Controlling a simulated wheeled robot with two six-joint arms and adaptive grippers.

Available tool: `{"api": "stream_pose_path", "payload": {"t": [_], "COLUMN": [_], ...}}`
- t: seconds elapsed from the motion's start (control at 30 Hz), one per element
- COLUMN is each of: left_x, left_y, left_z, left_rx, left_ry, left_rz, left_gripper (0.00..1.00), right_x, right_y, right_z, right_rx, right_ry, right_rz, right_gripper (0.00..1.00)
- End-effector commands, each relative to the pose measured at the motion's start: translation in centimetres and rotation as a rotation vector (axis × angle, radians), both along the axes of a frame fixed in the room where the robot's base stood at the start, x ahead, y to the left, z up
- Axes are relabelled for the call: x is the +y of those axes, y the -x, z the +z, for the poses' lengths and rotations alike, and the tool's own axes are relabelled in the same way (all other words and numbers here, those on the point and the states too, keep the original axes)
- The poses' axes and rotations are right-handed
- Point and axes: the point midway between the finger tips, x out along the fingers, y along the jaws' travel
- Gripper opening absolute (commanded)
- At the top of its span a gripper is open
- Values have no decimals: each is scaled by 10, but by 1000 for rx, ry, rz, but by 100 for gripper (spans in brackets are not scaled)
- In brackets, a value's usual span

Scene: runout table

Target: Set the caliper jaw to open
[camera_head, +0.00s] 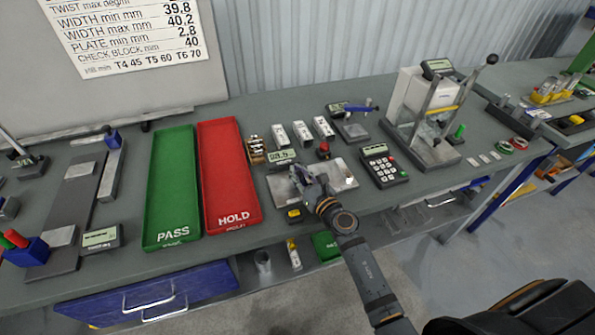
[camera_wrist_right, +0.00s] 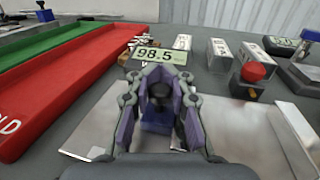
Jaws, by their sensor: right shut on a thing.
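The caliper shows a lit display (camera_head: 282,156) beside a pale metal plate (camera_head: 345,178) on the bench. In the right wrist view the display (camera_wrist_right: 160,55) reads 98.5. My right gripper (camera_head: 308,178) is over the left part of the plate. In the wrist view its fingers (camera_wrist_right: 160,88) are closed around a black knob (camera_wrist_right: 159,90) on a small blue block (camera_wrist_right: 157,120), which looks like the caliper jaw. The fingers hide part of the block, and the jaw is hard to make out in the head view. My left gripper is not in view.
The red HOLD tray (camera_head: 228,180) and green PASS tray (camera_head: 172,190) lie to the left. A red-topped knob (camera_head: 324,148) stands just behind the plate, with several metal blocks (camera_head: 302,132) beyond. A keypad box (camera_head: 381,166) is to the right.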

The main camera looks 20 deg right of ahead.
Motion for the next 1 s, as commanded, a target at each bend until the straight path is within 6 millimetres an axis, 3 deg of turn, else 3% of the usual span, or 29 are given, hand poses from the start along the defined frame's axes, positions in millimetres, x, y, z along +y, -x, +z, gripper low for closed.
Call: {"api": "stream_pose_path", "payload": {"t": [0.13, 0.17, 0.27, 0.37, 0.6, 0.77, 1.0], "left_x": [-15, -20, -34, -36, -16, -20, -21], "left_y": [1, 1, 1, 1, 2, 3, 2], "left_z": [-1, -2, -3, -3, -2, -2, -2], "left_rx": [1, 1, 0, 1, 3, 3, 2], "left_ry": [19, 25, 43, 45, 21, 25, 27], "left_rz": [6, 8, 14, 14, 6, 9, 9], "left_gripper": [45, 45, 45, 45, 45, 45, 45], "right_x": [0, 0, 0, 0, 0, -3, -17], "right_y": [1, 1, 2, 1, 1, 9, 66], "right_z": [-3, -3, -3, -2, -1, -1, -3], "right_rx": [6, 6, 6, 4, 2, 2, 7], "right_ry": [3, 3, 2, 1, 1, 3, 5], "right_rz": [1, 1, 1, 0, 0, -1, 2], "right_gripper": [0, 17, 31, 44, 45, 45, 45]}}
